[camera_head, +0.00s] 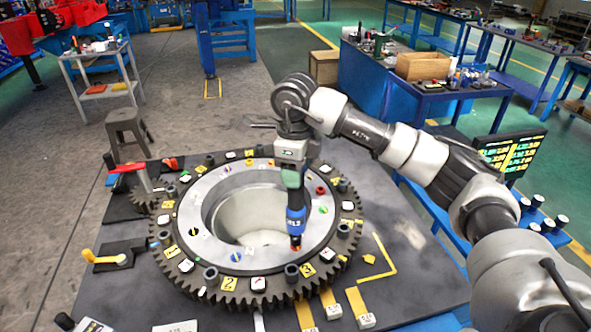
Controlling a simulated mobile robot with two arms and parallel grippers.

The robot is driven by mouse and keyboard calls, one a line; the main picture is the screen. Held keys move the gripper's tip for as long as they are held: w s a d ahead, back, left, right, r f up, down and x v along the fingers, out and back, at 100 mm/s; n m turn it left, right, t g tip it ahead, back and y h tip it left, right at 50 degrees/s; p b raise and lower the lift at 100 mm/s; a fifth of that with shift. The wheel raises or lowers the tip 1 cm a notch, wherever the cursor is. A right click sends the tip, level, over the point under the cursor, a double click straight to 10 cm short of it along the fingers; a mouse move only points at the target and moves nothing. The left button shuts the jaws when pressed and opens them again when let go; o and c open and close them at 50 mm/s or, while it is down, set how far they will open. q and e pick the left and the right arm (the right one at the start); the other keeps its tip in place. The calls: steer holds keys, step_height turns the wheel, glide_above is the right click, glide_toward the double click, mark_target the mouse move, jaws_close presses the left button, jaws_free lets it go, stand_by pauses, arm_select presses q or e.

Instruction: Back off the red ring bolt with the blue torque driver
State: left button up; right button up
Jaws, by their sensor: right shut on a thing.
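My right gripper (291,172) comes in from the right and is shut on the blue torque driver (296,215). The driver hangs upright, with its tip low over the front right part of the pale ring inside the large dark gear (210,275). A small red-orange spot (296,249) shows right at the tip; whether it is a bolt head, and whether the tip touches it, I cannot tell. Another small red piece (321,190) sits on the ring farther back to the right. My left gripper is not in view.
The gear lies on a dark table with numbered yellow tags and several dark sockets around the ring. A red-handled tool (128,168) and a yellow-handled tool (105,258) are at the left. A lit display (510,152) stands at the right.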

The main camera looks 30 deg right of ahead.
steer(key=shift+f+b, duration=0.55)
steer(key=shift+f, duration=0.15)
steer(key=shift+s+f+b, duration=0.1)
steer(key=shift+s+b, duration=0.05)
steer(key=shift+b, duration=0.45)
stand_by(3.4)
steer(key=shift+w+r+p, duration=0.25)
steer(key=shift+r+p, duration=0.4)
steer(key=shift+r, duration=0.2)
steer(key=shift+s+r+p, duration=0.15)
steer(key=shift+r+p, duration=0.3)
steer(key=shift+r, duration=0.45)
steer(key=shift+r+p, duration=0.65)
steer(key=shift+r, duration=0.4)
steer(key=shift+f, duration=0.15)
